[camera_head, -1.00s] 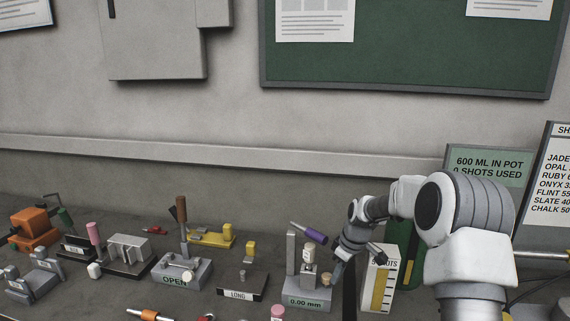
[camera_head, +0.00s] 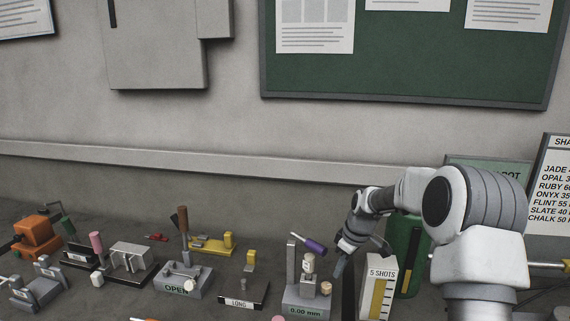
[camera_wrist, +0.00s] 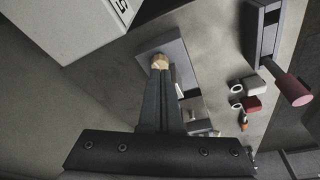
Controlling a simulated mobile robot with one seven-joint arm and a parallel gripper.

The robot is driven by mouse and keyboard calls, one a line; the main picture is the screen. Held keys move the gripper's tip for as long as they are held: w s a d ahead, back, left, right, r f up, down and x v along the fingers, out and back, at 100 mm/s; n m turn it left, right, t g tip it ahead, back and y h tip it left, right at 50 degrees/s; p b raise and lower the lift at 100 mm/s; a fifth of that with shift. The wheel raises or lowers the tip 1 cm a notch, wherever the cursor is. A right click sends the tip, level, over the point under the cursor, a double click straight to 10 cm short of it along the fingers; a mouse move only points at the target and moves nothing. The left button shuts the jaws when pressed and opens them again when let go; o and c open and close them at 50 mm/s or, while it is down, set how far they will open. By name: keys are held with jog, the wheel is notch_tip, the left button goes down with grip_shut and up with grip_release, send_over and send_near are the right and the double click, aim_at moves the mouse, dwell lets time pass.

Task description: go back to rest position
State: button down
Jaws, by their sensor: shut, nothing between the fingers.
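My gripper (camera_head: 339,268) is shut and empty, pointing down just above and right of the grey gauge fixture marked 0.00 mm (camera_head: 306,310). In the wrist view its two dark fingers (camera_wrist: 160,80) are together. A tan round knob (camera_wrist: 160,61) shows just beyond the fingertips. In the head view the same knob (camera_head: 326,288) is on the right of the fixture, below the fingers and apart from them. My arm reaches in from the right.
A white box marked 5 SHOTS (camera_head: 376,285) stands close right of my gripper, with a green container (camera_head: 407,262) behind it. Several fixtures, including ones marked OPEN (camera_head: 181,282) and LONG (camera_head: 242,294), line the bench to the left.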

jog(key=s+a+r+m+t+h, duration=0.15)
jog(key=s+r+m, duration=0.25)
jog(key=s+r, duration=1.25)
jog(key=s+r+m+t, duration=0.2)
jog(key=s+m, duration=0.3)
jog(key=s, duration=1.4)
jog(key=shift+s+d+m+h, duration=0.35)
jog(key=shift+s+m, duration=0.05)
